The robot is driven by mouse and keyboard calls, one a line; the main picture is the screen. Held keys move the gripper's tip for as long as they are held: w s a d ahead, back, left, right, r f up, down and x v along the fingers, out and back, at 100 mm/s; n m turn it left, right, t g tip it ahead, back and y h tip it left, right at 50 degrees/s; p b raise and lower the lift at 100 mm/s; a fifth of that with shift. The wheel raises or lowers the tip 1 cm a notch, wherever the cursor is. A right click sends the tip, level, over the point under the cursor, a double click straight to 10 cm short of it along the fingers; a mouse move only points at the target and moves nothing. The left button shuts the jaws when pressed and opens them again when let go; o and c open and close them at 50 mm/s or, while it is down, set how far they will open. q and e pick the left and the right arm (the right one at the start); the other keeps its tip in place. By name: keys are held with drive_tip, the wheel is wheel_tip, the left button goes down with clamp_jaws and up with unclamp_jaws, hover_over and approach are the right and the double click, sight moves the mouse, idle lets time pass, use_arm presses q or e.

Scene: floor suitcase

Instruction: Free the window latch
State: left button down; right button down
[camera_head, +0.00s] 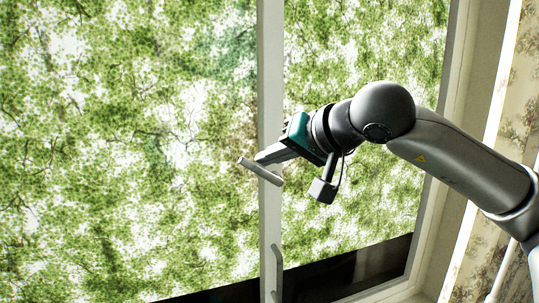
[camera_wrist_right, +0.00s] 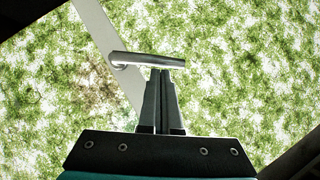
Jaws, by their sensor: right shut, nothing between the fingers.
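The window latch is a grey bar handle (camera_head: 268,176) mounted on the pale upright window frame (camera_head: 270,75). It stands out crosswise from the frame, turned away from the upright's line. In the right wrist view the latch handle (camera_wrist_right: 140,58) lies across the picture, its mounted end at the left over the frame. My right gripper (camera_head: 259,159) is shut and empty, its fingertips at the handle. In the right wrist view the gripper's tips (camera_wrist_right: 161,73) meet the handle's near edge toward its free end; I cannot tell whether they touch. My left gripper is out of view.
A second handle (camera_head: 277,266) stands upright lower on the same frame. Large glass panes with green foliage behind them fill both sides. The right window jamb (camera_head: 447,120) and patterned curtain (camera_head: 520,100) are near my right arm. A dark strip runs along the bottom.

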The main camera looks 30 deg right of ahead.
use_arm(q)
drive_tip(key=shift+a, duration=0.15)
use_arm(e)
drive_tip(key=shift+f, duration=0.1)
idle(0.3)
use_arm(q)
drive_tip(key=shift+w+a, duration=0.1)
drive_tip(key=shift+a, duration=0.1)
use_arm(e)
drive_tip(key=shift+a, duration=0.2)
